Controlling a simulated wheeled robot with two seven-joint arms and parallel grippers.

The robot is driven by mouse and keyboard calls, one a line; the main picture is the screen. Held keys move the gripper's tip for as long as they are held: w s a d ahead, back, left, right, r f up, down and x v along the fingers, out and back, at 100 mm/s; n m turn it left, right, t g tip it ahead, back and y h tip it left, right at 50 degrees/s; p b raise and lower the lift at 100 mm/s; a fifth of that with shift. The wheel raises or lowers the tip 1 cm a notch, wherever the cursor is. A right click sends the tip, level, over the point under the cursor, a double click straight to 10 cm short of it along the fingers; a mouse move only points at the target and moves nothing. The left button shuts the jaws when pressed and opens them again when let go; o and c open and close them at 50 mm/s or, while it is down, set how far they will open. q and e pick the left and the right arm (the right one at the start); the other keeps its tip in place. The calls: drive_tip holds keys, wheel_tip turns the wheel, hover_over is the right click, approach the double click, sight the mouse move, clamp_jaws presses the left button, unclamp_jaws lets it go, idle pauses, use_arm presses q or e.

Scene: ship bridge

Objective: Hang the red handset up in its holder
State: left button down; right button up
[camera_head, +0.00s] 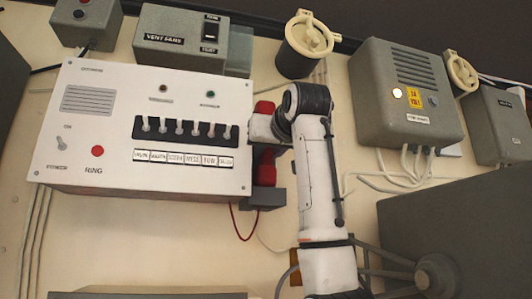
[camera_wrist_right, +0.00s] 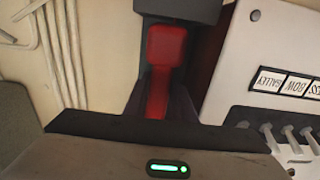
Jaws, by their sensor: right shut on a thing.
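The red handset (camera_head: 265,108) stands upright against the right side of the white intercom panel (camera_head: 145,130) in the head view. My right gripper (camera_head: 264,131) is shut around its middle, hiding part of it. In the right wrist view the handset (camera_wrist_right: 172,46) runs between the fingers of my right gripper (camera_wrist_right: 158,92). The dark grey holder (camera_head: 263,198) is at the panel's lower right, just below the handset's lower end. It also shows at the top of the right wrist view (camera_wrist_right: 178,11). I cannot tell whether the handset is seated in it. My left gripper is out of view.
A red cord (camera_head: 235,222) hangs below the holder. A vent fans box (camera_head: 180,38) is above the panel. A grey louvred box (camera_head: 405,95) with loose cables is at right. A round handwheel (camera_head: 308,35) is above my right arm.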

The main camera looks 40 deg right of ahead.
sight(267, 168)
drive_tip(key=shift+f+b, duration=1.5)
drive_tip(key=shift+f, duration=0.4)
idle(3.9)
drive_tip(key=o, duration=1.1)
drive_tip(key=shift+c, duration=0.2)
drive_tip(key=shift+f, duration=0.1)
drive_tip(key=b+v, duration=0.3)
drive_tip(key=v, duration=0.7)
drive_tip(key=shift+s, duration=0.2)
